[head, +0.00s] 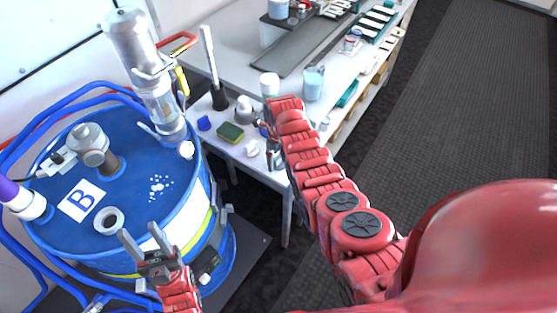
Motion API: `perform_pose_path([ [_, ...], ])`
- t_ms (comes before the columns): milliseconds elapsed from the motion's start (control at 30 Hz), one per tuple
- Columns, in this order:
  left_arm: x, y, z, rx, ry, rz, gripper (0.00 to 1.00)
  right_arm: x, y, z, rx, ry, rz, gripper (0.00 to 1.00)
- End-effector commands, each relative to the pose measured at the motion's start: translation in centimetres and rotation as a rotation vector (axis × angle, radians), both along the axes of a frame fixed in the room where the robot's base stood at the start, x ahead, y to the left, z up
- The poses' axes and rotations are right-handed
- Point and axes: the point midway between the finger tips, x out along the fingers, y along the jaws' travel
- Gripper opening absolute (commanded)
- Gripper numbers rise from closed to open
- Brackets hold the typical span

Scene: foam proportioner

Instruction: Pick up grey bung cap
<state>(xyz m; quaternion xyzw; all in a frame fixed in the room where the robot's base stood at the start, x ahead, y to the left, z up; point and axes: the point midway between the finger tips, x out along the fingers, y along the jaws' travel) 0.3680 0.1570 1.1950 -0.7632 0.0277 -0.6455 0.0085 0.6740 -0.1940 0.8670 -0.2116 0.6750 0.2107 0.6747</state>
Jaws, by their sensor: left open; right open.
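A small pale grey-white cap (252,148) lies on the side table; it may be the grey bung cap, but it is too small to be sure. My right gripper (267,141) is open just to the right of it, partly hidden by its own arm; I cannot tell whether they touch. My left gripper (140,234) is open and empty, in front of the near rim of the blue drum (140,196). A grey ring with a dark hole (108,220) sits on the drum top near that gripper.
The side table (222,150) also holds a green-yellow sponge (230,132), a blue cap (203,123) and a brush in a dark holder (219,97). A clear cylinder unit (150,75) stands on the drum. Blue hoses loop around the drum. Open floor lies to the right.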

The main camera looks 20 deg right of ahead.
Motion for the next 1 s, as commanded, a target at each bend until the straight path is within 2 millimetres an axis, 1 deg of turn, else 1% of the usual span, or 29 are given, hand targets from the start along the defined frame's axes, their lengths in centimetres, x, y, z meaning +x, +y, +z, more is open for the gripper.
perform_pose_path([
  [300,0.0,0.0,0.05,0.0,0.0,0.0,0.5,-0.01,0.01,-0.21,0.0,0.0,0.0,0.96],
  [367,0.0,0.0,0.06,0.0,0.0,0.0,0.5,-0.01,0.01,-0.21,0.0,0.0,0.0,0.85],
  [400,0.0,0.0,0.06,0.0,0.0,0.0,0.5,-0.01,0.01,-0.21,0.0,0.0,0.0,0.78],
  [767,0.0,0.0,0.05,0.0,0.0,0.0,0.5,-0.04,0.02,-0.24,0.001,0.001,0.001,0.13],
  [800,0.01,0.0,0.05,0.0,0.0,0.0,0.5,-0.04,0.03,-0.24,0.001,0.001,0.001,0.06],
  [833,0.0,0.0,0.05,0.0,0.0,0.0,0.5,-0.06,0.03,-0.26,0.0,0.001,0.001,0.02],
  [1000,0.0,0.0,0.03,0.0,0.0,0.0,0.5,-0.09,0.03,-0.3,0.001,0.003,0.001,0.02],
])
